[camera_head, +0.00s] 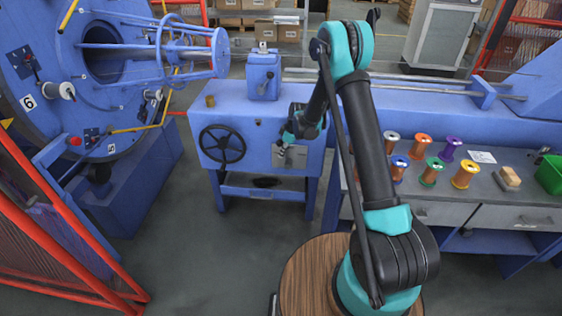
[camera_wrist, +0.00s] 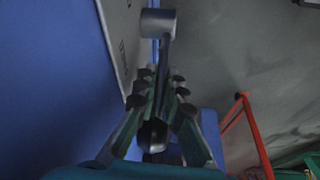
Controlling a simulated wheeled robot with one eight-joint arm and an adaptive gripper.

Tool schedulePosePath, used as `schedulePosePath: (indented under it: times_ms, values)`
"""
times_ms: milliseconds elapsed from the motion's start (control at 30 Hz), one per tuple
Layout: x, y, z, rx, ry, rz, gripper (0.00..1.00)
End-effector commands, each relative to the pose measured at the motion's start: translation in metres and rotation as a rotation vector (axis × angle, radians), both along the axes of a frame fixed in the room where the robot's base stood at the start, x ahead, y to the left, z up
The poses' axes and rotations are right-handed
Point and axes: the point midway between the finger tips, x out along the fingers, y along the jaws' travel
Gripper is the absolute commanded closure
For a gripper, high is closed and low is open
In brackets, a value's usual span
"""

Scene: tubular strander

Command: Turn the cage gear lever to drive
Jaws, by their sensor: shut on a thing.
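The cage gear lever (camera_wrist: 158,24) shows in the wrist view as a grey round hub with a dark rod running down from it to a dark rounded knob. My gripper (camera_wrist: 158,85) is shut on the rod and knob, one finger on each side. A pale plate with dark marks (camera_wrist: 122,38) lies beside the hub on a blue face. In the head view, my gripper (camera_head: 281,146) is at the front of the blue cabinet, by its grey plate (camera_head: 291,157). The lever is too small and covered there to make out its angle. The plate's lettering is not readable.
A black handwheel (camera_head: 222,144) is left of the plate on the same cabinet. A bench (camera_head: 428,196) with several coloured spools stands at right. A red guard frame (camera_head: 62,225) stands at left, beside the big blue rotor (camera_head: 62,45). The floor before the cabinet is clear.

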Motion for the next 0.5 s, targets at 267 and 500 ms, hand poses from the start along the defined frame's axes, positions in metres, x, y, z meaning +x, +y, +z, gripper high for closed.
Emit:
schedulePosePath:
  times_ms: [267,500]
  values:
    - [0.008,-0.014,0.004,0.162,-0.006,-0.002,1.00]
    - [0.008,-0.019,0.005,0.233,-0.009,-0.001,1.00]
